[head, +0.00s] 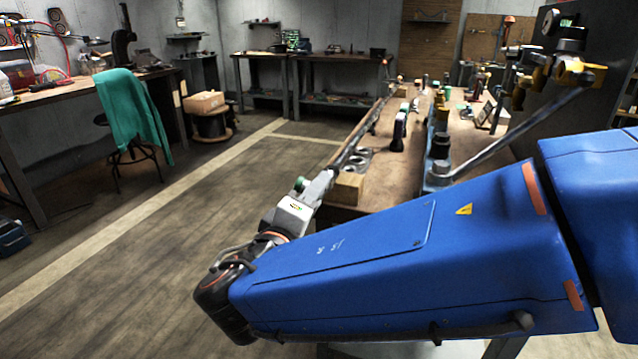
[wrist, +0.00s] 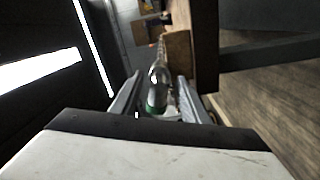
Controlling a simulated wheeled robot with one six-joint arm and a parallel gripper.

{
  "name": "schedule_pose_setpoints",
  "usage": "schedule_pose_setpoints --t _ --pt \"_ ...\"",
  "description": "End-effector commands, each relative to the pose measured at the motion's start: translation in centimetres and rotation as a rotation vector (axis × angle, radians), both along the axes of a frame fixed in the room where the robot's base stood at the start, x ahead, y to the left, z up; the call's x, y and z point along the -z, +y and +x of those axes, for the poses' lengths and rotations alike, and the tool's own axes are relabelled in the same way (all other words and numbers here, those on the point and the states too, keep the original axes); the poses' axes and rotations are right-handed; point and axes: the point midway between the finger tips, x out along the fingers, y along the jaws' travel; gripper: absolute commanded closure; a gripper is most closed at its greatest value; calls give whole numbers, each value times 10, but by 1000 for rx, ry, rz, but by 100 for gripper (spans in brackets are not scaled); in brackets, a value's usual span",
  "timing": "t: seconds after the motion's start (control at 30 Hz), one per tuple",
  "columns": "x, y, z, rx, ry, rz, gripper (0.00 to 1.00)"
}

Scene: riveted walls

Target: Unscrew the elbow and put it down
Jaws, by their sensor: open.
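The elbow (wrist: 157,92) is a shiny grey metal piece with a green band at its near end. In the wrist view it sits between the two fingers of my gripper (wrist: 160,78), with a gap showing beside it. A pipe (wrist: 161,50) runs away behind it. In the head view my gripper (head: 318,184) is at the near left corner of the workbench, at the near end of the long pipe (head: 362,132). A small greenish end (head: 300,184) shows beside the fingers, probably the elbow. My gripper is open; whether a finger touches the elbow I cannot tell.
A wooden block (head: 348,188) sits at the near corner of the workbench (head: 388,170), which is crowded with tools and fittings. My blue arm covers its near right part. A stool with a green cloth (head: 135,110) stands left. The floor (head: 200,190) between is clear.

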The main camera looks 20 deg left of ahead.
Motion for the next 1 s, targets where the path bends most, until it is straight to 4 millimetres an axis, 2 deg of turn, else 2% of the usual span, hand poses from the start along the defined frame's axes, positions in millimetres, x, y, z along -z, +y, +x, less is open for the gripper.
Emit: schedule_pose_setpoints --t 0.17,0.2,0.37,1.0 --pt "0 0 0 0 0 0 58" --pt "0 0 0 0 0 0 61" --pt "0 0 0 0 0 0 99" --pt "0 1 -6 -1 -1 0 100"
